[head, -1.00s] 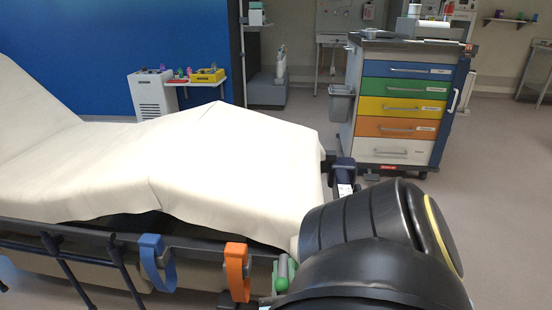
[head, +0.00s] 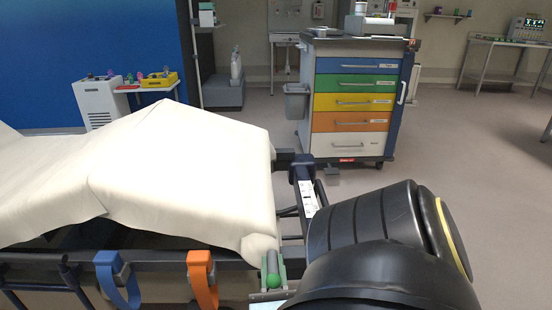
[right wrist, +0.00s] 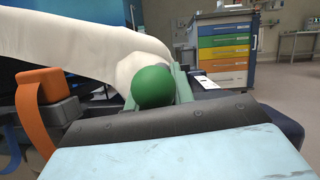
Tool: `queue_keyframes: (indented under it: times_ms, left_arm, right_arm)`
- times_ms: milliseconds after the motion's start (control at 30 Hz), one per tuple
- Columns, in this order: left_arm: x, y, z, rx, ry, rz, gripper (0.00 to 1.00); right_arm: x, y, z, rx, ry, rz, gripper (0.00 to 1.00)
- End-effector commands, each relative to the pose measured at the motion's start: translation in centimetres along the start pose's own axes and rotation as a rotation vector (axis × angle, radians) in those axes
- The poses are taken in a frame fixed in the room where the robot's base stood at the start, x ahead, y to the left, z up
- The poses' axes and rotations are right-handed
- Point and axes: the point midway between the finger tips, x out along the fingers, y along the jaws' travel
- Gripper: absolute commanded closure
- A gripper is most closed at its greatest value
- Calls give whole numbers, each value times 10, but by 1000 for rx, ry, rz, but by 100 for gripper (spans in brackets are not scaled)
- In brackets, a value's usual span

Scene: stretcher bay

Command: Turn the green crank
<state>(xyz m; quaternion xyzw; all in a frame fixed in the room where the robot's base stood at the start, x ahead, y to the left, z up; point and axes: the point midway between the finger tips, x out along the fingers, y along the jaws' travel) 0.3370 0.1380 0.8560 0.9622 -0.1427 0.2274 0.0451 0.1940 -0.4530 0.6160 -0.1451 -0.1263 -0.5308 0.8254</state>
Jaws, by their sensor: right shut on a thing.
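The green crank (head: 272,268) is at the near foot-end corner of the stretcher (head: 150,257), right of the orange strap, with its round knob toward me. In the right wrist view the green knob (right wrist: 153,86) stands just beyond the dark finger edge, with a paler green bracket behind it. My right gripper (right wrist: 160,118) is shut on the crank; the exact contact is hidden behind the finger. In the head view my black right arm fills the lower right, and only a pale bit of the right gripper (head: 268,296) shows below the knob. My left gripper is out of view.
A white sheet (head: 180,165) covers the stretcher and hangs close to the crank. A blue strap (head: 121,280) and an orange strap (head: 202,280) wrap the side rail. A drawer cart (head: 352,100) stands beyond the foot end. The floor at right is clear.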

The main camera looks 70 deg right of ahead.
Motion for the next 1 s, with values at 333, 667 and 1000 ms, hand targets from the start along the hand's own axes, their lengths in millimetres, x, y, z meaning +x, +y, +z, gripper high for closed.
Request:
queue_keyframes:
  times_ms: [333,667,1000]
  left_arm:
    - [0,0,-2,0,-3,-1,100]
    - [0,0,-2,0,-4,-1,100]
    - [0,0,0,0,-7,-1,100]
  right_arm:
    - [5,0,10,7,-32,-2,100]
    - [5,-1,9,8,-30,-4,58]
    - [0,0,6,5,-19,0,55]
